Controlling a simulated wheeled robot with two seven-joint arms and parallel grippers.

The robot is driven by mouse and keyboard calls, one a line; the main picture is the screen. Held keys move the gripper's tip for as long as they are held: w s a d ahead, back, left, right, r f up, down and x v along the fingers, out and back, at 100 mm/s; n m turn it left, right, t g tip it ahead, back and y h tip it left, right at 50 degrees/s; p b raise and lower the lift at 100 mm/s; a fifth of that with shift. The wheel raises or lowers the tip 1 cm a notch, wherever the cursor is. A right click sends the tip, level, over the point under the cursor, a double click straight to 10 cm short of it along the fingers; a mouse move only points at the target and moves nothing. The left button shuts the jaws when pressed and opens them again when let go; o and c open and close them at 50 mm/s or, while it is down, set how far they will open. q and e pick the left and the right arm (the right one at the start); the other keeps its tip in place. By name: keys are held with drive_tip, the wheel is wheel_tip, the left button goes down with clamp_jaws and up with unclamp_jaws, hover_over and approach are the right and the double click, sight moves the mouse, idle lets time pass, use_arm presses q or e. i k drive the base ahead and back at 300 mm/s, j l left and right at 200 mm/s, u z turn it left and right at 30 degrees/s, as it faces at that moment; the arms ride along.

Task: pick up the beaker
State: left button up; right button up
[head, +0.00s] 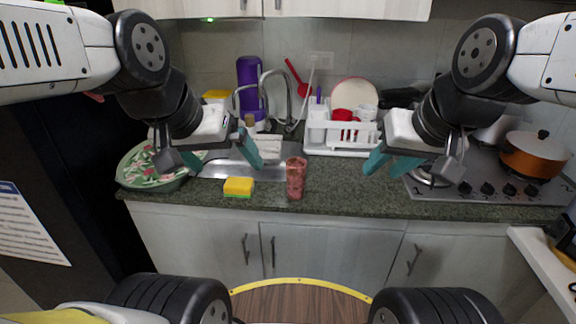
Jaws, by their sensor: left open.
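The likely beaker (296,178) is a reddish, tall cup standing upright on the green-grey counter in front of the sink, near the counter's front edge. My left gripper (226,168) has teal fingers spread apart and is empty. It hangs over the sink area, to the left of the beaker and apart from it. My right gripper (382,174) is to the right of the beaker, over the counter between the dish rack and the stove. Its teal fingers are apart with nothing visible between them.
A yellow sponge (238,187) lies left of the beaker. A white dish rack (344,151) stands behind to the right. A stove (480,200) with an orange pot (533,158) is at right. A faucet (264,94) rises behind.

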sight(296, 180)
drive_tip(key=u, duration=0.4)
drive_tip(key=k+u, duration=0.15)
drive_tip(key=u, duration=0.6)
drive_tip(key=k+u, duration=0.15)
drive_tip(key=u, duration=0.25)
drive_tip(key=k+j, duration=0.1)
drive_tip(key=k, duration=0.3)
drive_tip(key=k+j, duration=0.1)
drive_tip(key=k, duration=0.25)
drive_tip(key=i+l, duration=0.1)
drive_tip(key=l, duration=0.3)
